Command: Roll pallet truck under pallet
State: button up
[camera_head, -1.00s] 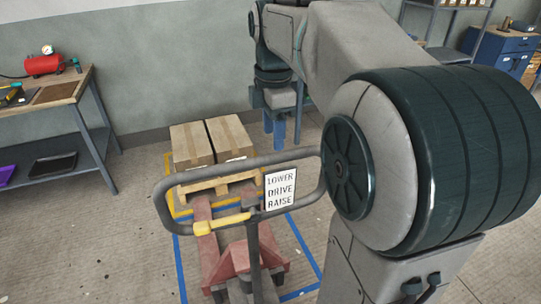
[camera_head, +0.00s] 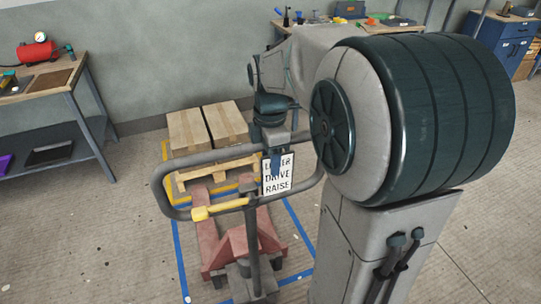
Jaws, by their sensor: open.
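The red pallet truck (camera_head: 239,246) stands in front of me, its forks pointing away toward the wooden pallet (camera_head: 219,173). The fork ends reach the pallet's near side; I cannot tell whether they are under it. The truck's grey loop handle (camera_head: 171,167) rises toward me, with a yellow lever (camera_head: 217,208) and a white sign (camera_head: 280,184) reading LOWER, DRIVE, RAISE. My gripper (camera_head: 276,168) is open, pointing down in front of the sign's upper part near the handle's top bar. I cannot tell whether it touches.
Yellow and blue floor tape (camera_head: 178,262) outlines the pallet and truck area. A workbench (camera_head: 71,95) with a red tank (camera_head: 38,52) stands at the left. Another bench is at the back, and a blue cabinet (camera_head: 501,42) stands at the right. The floor between is mostly clear.

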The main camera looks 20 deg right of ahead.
grip_shut()
dwell(1.3)
